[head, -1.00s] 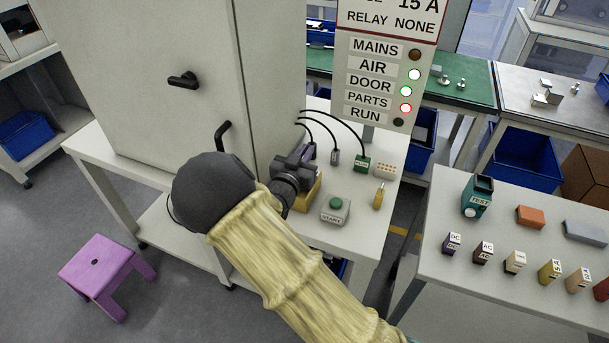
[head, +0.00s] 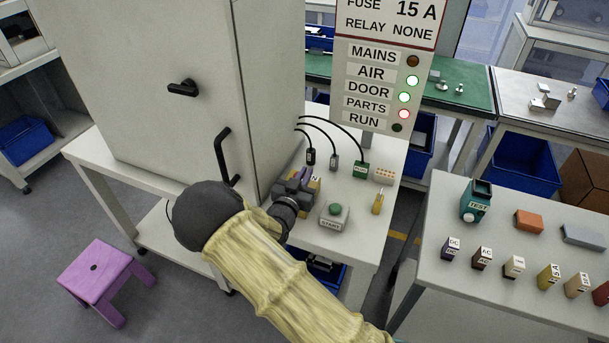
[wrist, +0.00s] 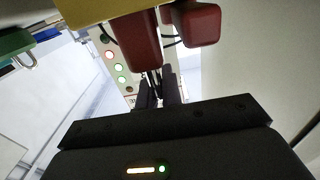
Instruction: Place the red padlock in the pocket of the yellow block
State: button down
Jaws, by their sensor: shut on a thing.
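The yellow block (head: 315,186) sits on the white bench near the cabinet, partly hidden by my gripper (head: 291,192). Its yellow face fills the top left of the wrist view (wrist: 95,10). The wrist view also shows my gripper's dark fingers (wrist: 158,92), close together on a thin dark part below a red body. I take this red body for the padlock (wrist: 138,42). A second rounded red body (wrist: 197,24) is beside it; I cannot tell whether they are joined. The red padlock is hidden in the head view, and the pocket cannot be made out.
A START button box (head: 333,214), a green connector (head: 361,169) and a yellow-handled tool (head: 378,203) stand right of my gripper. The cabinet (head: 190,130) with its black handle (head: 224,158) rises close on the left. Cables hang from the cabinet's side.

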jog(key=shift+f, duration=0.1)
jog(key=c, duration=2)
grip_release()
jog(key=o, duration=0.4)
jog(key=shift+o, duration=0.2)
jog(key=b+v, duration=0.1)
jog(key=v, duration=1.1)
jog(key=shift+b, duration=0.3)
jog(key=shift+d, duration=0.1)
